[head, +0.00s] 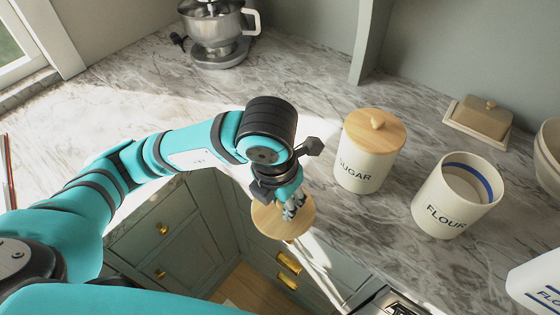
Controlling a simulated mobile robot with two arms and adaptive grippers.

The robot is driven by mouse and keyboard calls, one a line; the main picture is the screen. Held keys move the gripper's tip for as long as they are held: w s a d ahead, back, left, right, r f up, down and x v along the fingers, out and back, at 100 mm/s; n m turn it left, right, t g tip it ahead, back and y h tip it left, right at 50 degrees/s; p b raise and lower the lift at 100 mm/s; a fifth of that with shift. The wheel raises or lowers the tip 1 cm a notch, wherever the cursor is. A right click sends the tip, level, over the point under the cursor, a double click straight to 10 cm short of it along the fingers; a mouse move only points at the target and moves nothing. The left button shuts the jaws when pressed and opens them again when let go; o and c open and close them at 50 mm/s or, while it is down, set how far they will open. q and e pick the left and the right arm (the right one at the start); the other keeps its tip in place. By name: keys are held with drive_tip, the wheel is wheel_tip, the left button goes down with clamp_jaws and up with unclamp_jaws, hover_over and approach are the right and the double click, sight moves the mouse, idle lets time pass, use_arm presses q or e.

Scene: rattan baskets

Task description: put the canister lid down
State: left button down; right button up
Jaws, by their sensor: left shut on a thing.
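My left gripper (291,206) is shut on a round wooden canister lid (268,222), which it holds near the front edge of the counter, left of the canisters. The wrist hides part of the lid, and I cannot tell whether the lid touches the counter. The FLOUR canister (438,207) stands on the counter at the right with its top open. The SUGAR canister (364,167) stands left of it with its own wooden lid (375,128) on. My right gripper is not in view.
A stand mixer (217,35) stands at the back. A butter dish (480,117) and stacked bowls (549,150) are at the right. A flour bag (537,283) is at the lower right. Cabinets (165,250) lie below the front edge.

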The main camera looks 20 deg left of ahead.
use_arm(q)
drive_tip(key=shift+w+a, duration=0.15)
drive_tip(key=shift+w, duration=0.25)
drive_tip(key=w+a+p, duration=0.1)
drive_tip(key=w, duration=0.3)
drive_tip(key=w+a+f+p, duration=0.1)
drive_tip(key=w+a+p, duration=0.1)
drive_tip(key=w, duration=0.3)
drive_tip(key=w+a+p, duration=0.1)
drive_tip(key=w+a, duration=0.1)
drive_tip(key=w, duration=0.3)
drive_tip(key=shift+f, duration=0.15)
drive_tip(key=shift+w+a+f+p, duration=0.1)
drive_tip(key=shift+p, duration=0.2)
wheel_tip(320, 180, down, 3)
drive_tip(key=shift+p, duration=0.8)
drive_tip(key=shift+f, duration=0.2)
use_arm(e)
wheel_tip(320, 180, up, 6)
use_arm(q)
drive_tip(key=shift+f, duration=0.1)
